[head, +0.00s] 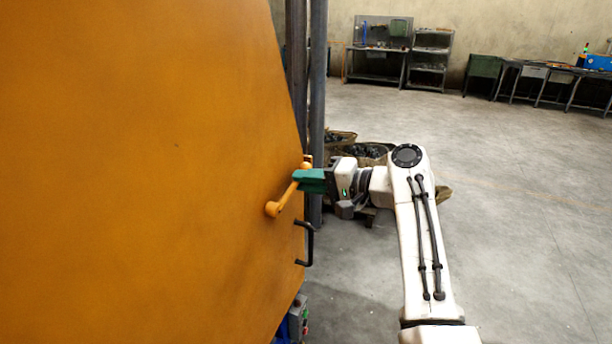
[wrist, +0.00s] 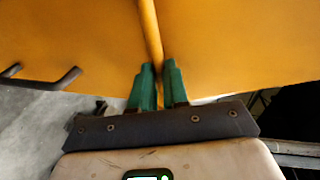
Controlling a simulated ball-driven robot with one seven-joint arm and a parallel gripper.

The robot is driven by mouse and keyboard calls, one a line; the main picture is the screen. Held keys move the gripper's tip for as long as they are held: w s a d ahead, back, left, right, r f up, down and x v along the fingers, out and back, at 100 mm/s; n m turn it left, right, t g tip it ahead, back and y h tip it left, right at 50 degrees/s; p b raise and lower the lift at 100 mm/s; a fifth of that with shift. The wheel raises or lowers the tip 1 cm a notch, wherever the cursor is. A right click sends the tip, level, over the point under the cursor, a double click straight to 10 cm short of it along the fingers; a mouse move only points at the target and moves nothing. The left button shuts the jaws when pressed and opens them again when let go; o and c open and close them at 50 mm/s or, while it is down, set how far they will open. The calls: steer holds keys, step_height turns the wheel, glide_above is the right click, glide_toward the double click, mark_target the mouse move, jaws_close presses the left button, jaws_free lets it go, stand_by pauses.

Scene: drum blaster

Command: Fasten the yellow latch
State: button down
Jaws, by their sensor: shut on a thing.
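The yellow latch (head: 284,199) is a bar with a round knob end on the large yellow-orange door panel (head: 140,150), near its right edge in the head view. It slants up and to the right from the knob. My gripper (head: 303,180), with green fingers, is shut on the latch's upper end. In the wrist view the latch (wrist: 149,30) runs down between the two green fingertips (wrist: 158,72). The fingers hide the gripped part, and I cannot tell whether the latch meets its catch.
A black handle (head: 309,243) sits on the panel below the latch. Dark vertical posts (head: 317,90) stand just behind the panel edge. Sacks of dark scrap (head: 368,152) lie behind my gripper. The grey floor at right (head: 530,220) is clear; workbenches line the far wall.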

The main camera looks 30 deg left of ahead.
steer(key=shift+w+f+m, duration=0.15)
steer(key=shift+f+m, duration=0.45)
steer(key=shift+f, duration=0.15)
steer(key=c, duration=1.1)
jaws_free()
steer(key=shift+d, duration=0.1)
steer(key=d, duration=0.3)
steer(key=d+r+b, duration=0.1)
steer(key=d, duration=0.3)
steer(key=d+r+b, duration=0.1)
steer(key=d, duration=0.2)
steer(key=shift+d, duration=0.25)
